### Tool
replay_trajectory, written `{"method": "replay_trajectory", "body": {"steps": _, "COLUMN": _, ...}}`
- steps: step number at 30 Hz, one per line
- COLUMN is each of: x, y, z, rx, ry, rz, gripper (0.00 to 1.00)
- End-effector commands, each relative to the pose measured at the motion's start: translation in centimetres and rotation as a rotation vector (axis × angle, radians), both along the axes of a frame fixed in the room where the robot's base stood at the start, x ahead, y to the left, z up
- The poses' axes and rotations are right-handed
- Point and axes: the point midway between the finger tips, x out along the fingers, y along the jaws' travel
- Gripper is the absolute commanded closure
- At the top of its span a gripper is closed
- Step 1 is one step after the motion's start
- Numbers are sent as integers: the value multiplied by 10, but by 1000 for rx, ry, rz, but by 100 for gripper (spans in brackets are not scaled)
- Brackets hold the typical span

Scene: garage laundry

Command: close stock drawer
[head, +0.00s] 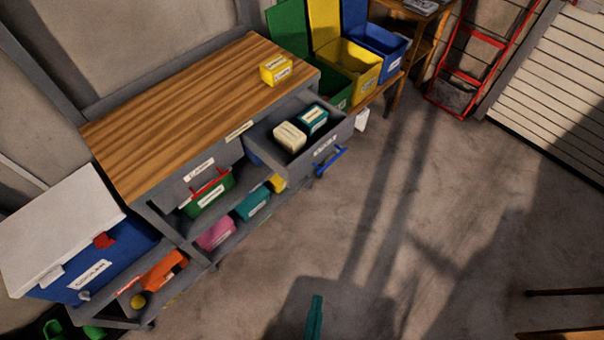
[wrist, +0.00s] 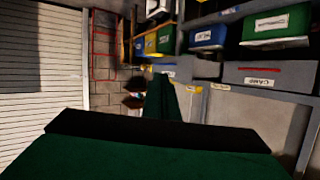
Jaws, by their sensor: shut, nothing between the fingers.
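The open drawer (head: 335,141) is pulled out from the right end of the grey workbench, under its wooden top. It has a small, hard-to-read label on its front and a blue handle (head: 329,163). A cream box (head: 289,137) and a teal box (head: 313,119) lie inside it. My gripper (head: 315,318) shows only as a narrow green tip at the bottom of the head view, over the floor and well apart from the drawer. In the wrist view my gripper (wrist: 163,98) is shut and empty.
A yellow box (head: 276,69) sits on the workbench top (head: 185,110). A blue cooler (head: 95,265) stands at the left. Coloured bins (head: 355,68) and a red ladder-like frame (head: 470,60) are at the back. Floor (head: 430,210) before the drawer is clear.

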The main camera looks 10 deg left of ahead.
Motion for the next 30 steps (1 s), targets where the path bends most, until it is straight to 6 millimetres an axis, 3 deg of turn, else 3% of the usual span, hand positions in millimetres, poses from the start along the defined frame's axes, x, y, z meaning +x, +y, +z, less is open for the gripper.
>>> {"method": "replay_trajectory", "body": {"steps": 3, "x": 19, "y": -14, "z": -54, "rx": 106, "ry": 88, "rz": -67, "gripper": 100}}
{"method": "replay_trajectory", "body": {"steps": 9, "x": 56, "y": -25, "z": -139, "rx": 340, "ry": 242, "rz": -149, "gripper": 100}}
{"method": "replay_trajectory", "body": {"steps": 15, "x": 104, "y": -24, "z": -195, "rx": 599, "ry": 363, "rz": -166, "gripper": 100}}
{"method": "replay_trajectory", "body": {"steps": 18, "x": 132, "y": -20, "z": -210, "rx": 731, "ry": 409, "rz": -148, "gripper": 100}}
{"method": "replay_trajectory", "body": {"steps": 23, "x": 181, "y": -15, "z": -211, "rx": 943, "ry": 458, "rz": -76, "gripper": 100}}
{"method": "replay_trajectory", "body": {"steps": 26, "x": 213, "y": -14, "z": -199, "rx": 1068, "ry": 476, "rz": -4, "gripper": 100}}
{"method": "replay_trajectory", "body": {"steps": 30, "x": 255, "y": -18, "z": -164, "rx": 1229, "ry": 479, "rz": 131, "gripper": 100}}
